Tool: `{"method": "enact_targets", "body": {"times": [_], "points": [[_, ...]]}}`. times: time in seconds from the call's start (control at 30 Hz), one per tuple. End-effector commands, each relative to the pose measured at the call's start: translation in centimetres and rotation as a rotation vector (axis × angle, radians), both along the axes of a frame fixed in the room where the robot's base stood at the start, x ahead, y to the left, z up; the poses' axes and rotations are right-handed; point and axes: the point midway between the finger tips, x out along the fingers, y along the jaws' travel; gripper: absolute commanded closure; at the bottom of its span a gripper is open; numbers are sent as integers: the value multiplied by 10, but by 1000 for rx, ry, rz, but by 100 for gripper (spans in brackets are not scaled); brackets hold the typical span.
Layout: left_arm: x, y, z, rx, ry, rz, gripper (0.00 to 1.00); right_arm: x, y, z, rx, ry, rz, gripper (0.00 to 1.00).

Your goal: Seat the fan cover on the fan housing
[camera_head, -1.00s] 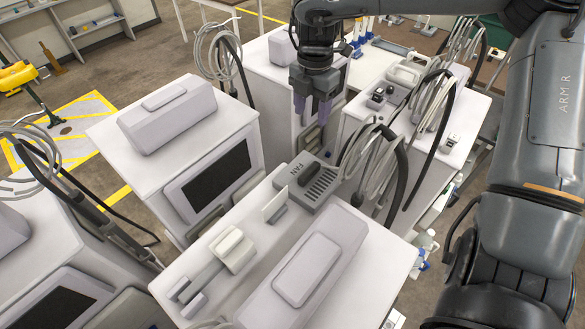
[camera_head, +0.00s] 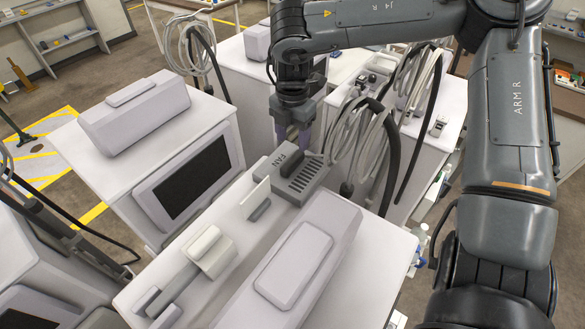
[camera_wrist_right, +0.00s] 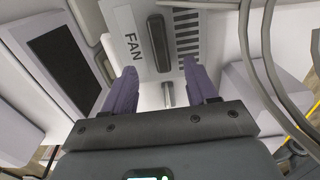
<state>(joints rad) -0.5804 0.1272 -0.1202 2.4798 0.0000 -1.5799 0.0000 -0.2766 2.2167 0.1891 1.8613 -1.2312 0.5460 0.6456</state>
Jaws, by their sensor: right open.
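The fan cover (camera_head: 297,176) is a grey slotted plate marked FAN with a dark raised handle. It lies at the back end of the nearest white machine's top. A separate fan housing cannot be made out. My right gripper (camera_head: 291,138) is open and points down just behind the cover in the head view. In the right wrist view its two purple fingers (camera_wrist_right: 162,88) are apart, with the cover (camera_wrist_right: 152,40) ahead and a small metallic piece (camera_wrist_right: 167,94) showing between them. Nothing is held. My left gripper is not in view.
On the same machine top are a thin upright white plate (camera_head: 255,198), a pale block (camera_head: 207,247) and a long grey casing (camera_head: 293,262). Coiled grey tubes (camera_head: 366,140) hang close right of the cover. A machine with a dark screen (camera_head: 193,178) stands left.

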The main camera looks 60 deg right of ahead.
Motion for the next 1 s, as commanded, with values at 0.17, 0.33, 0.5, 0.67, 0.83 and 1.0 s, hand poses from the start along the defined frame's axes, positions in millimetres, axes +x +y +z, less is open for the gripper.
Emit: {"method": "enact_targets", "body": {"times": [0.17, 0.33, 0.5, 0.67, 0.83, 1.0], "points": [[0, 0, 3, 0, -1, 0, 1, 0, 0, -15, 1, 1, 0, 43], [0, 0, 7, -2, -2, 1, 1, -1, 0, -23, 1, 3, -1, 43], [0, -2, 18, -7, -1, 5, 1, -1, 0, -43, 2, 5, -1, 43], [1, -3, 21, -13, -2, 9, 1, -1, 0, -63, 1, 3, -1, 43], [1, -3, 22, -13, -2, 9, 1, 0, 0, -70, 0, 1, -1, 43], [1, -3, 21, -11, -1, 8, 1, 0, 0, -70, 0, 0, -1, 43]]}}
